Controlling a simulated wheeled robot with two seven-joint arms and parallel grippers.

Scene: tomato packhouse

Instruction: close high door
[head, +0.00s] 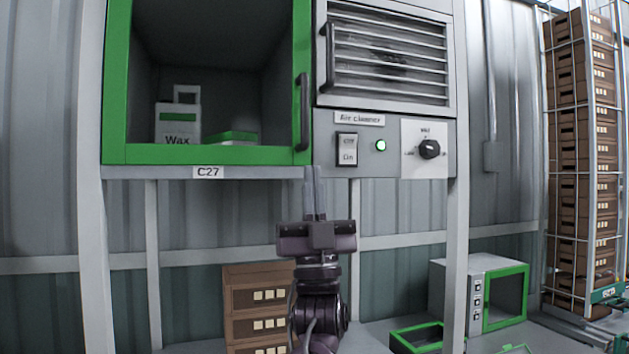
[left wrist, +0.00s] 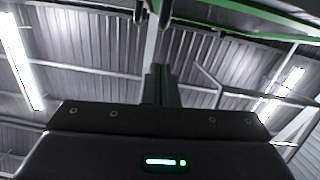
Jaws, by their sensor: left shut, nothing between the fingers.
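The high door (head: 210,154) is a green frame around a dark, see-through middle, on the cabinet labelled C27. It looks flush with the cabinet front or nearly so; a small gap cannot be ruled out. Its dark upright handle (head: 302,112) is on the right side of the frame. My left gripper (head: 314,172) points up, shut and empty, just below the door's lower right corner and the handle. In the left wrist view its fingers (left wrist: 160,72) are together below a green edge (left wrist: 250,12). My right gripper is not in view.
A Wax box (head: 178,122) and a green-topped box show inside the cabinet. The air cleaner panel (head: 385,148), with switch and knob, is right of the door. Brown crates (head: 260,300) stand below, and a small green-doored cabinet (head: 455,295) is lower right.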

